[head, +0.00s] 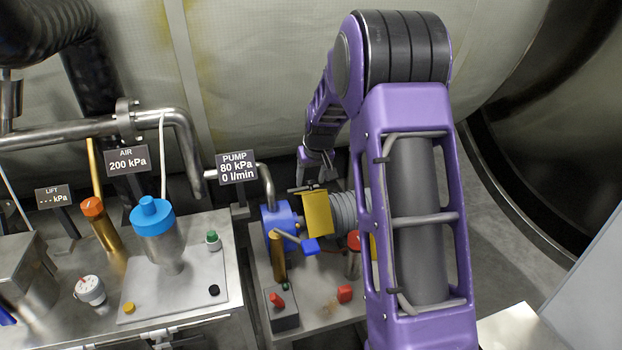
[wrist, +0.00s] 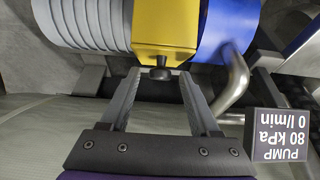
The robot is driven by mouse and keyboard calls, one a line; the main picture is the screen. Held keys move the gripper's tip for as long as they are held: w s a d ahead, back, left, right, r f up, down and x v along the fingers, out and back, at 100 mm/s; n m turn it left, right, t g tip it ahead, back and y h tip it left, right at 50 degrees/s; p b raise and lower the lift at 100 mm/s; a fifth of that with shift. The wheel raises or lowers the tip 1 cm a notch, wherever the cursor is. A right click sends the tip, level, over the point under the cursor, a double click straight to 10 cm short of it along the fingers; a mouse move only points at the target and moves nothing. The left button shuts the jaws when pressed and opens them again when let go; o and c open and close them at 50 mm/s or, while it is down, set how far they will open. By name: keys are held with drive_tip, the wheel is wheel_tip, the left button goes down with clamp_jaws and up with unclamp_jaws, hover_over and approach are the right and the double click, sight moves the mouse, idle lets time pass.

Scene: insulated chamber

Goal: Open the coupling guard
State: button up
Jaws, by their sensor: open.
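The yellow coupling guard (head: 317,214) sits between the blue pump body (head: 277,216) and the grey ribbed motor (head: 344,210). In the wrist view the guard (wrist: 166,28) is at top middle, with a small dark knob (wrist: 160,73) on its near edge. My gripper (wrist: 159,84) is open, its two fingers on either side of the knob with gaps on both sides. In the head view my gripper (head: 317,172) is just behind and above the guard. My purple arm hides part of the motor's right side. The guard appears to cover the coupling.
A pipe (head: 266,185) rises behind the pump next to the PUMP sign (head: 237,168). A blue-handled lever (head: 310,246), a red valve (head: 353,240) and a switch box (head: 282,307) stand in front. The left bench holds a blue-capped vessel (head: 152,216).

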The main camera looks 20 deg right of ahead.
clamp_jaws()
idle(1.4)
